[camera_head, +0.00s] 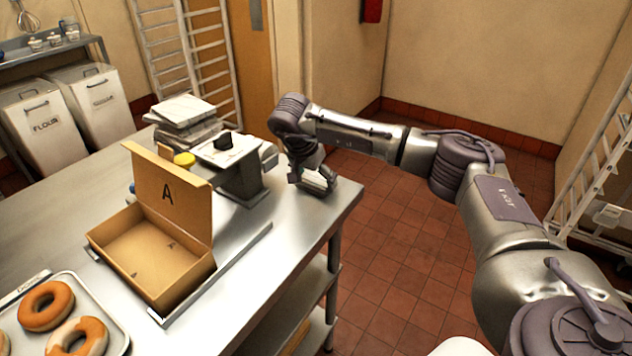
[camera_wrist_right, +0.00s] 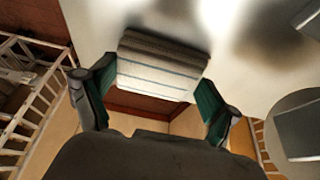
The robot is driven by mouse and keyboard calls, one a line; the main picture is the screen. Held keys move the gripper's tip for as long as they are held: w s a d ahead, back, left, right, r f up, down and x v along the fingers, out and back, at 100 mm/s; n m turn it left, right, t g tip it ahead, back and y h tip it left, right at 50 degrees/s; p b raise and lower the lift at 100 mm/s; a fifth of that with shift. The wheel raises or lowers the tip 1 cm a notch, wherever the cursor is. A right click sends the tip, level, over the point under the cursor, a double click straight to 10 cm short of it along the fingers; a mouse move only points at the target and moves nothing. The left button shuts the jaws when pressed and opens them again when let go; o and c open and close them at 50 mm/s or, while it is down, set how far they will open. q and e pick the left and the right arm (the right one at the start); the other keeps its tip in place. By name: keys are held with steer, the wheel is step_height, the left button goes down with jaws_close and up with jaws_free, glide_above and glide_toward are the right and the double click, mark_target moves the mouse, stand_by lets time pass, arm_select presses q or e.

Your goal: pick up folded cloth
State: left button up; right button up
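The folded cloth (camera_wrist_right: 160,66), whitish with thin blue stripes, lies on the pale tabletop in the right wrist view. I cannot make it out clearly in the head view. My right gripper (camera_head: 314,182) is low at the table's right corner; its spread fingers also show in the right wrist view (camera_wrist_right: 157,85). One finger is on each side of the cloth, close to its edges. I cannot tell whether the fingers touch it. My left gripper is out of view.
Open tiled floor (camera_head: 400,240) lies right of the table. A rack (camera_head: 590,185) stands at the far right.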

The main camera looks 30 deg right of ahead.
mark_target(319, 178)
steer(key=shift+c, duration=0.8)
steer(key=shift+r, duration=0.1)
steer(key=shift+r, duration=0.3)
steer(key=r, duration=0.2)
steer(key=d+r+b, duration=0.1)
steer(key=shift+s+r, duration=0.1)
steer(key=shift+r, duration=0.25)
steer(key=s+d+r+b, duration=0.1)
steer(key=s+d+r, duration=0.3)
steer(key=d, duration=0.6)
step_height(319, 178, up, 2)
steer(key=shift+r, duration=0.25)
